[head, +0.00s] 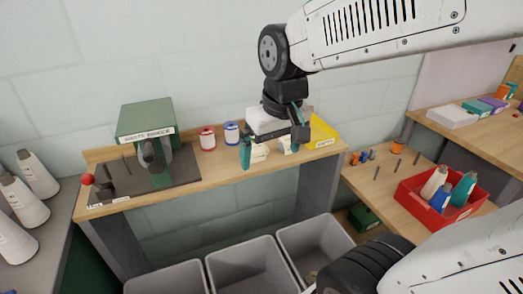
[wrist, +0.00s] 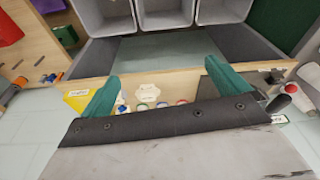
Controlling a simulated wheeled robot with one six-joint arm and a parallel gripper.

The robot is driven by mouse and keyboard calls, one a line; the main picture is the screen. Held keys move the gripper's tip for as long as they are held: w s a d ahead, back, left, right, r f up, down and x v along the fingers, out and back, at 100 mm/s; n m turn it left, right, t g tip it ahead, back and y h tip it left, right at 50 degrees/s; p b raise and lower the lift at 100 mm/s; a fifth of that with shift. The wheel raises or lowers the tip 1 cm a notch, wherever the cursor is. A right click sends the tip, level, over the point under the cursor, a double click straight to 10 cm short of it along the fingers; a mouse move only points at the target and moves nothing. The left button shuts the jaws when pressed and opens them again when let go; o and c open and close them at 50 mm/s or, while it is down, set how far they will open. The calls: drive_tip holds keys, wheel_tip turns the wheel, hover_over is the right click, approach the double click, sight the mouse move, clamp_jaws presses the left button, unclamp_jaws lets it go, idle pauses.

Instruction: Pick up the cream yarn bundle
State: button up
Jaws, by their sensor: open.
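In the head view, a cream piece (head: 259,153) shows at the front of the wooden shelf, just right of the left finger of my gripper (head: 271,146). A second pale patch shows near the right finger. I cannot tell whether both belong to the cream yarn bundle, as the gripper partly hides them. In the wrist view, a cream shape (wrist: 147,92), likely the bundle, lies on the shelf between the two teal fingers of my gripper (wrist: 160,70). The gripper is open, and nothing is seen clamped in it. The gap between fingers and bundle is hard to judge.
A red spool (head: 207,139) and a blue spool (head: 231,133) stand left of the gripper. A yellow bin (head: 322,134) is close on its right. A green waste winder (head: 146,122) stands farther left. Grey bins (head: 250,272) stand below the shelf's front edge.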

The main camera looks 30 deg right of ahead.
drive_tip(key=w+d+f+m+t, duration=0.1)
drive_tip(key=w+d+f, duration=0.2)
drive_tip(key=w, duration=0.3)
drive_tip(key=w+d+f, duration=0.2)
drive_tip(key=w, duration=0.4)
drive_tip(key=t, duration=0.1)
approach(257, 148)
wheel_tip(257, 148, down, 3)
drive_tip(key=a, duration=0.1)
drive_tip(key=shift+w+d+f+m+h, duration=0.2)
drive_tip(key=shift+w+f+m+h, duration=0.15)
drive_tip(key=shift+w+f, duration=0.55)
drive_tip(key=x, duration=0.5)
drive_tip(key=shift+w+d+f, duration=0.1)
drive_tip(key=shift+w+d, duration=0.05)
drive_tip(key=c, duration=0.9)
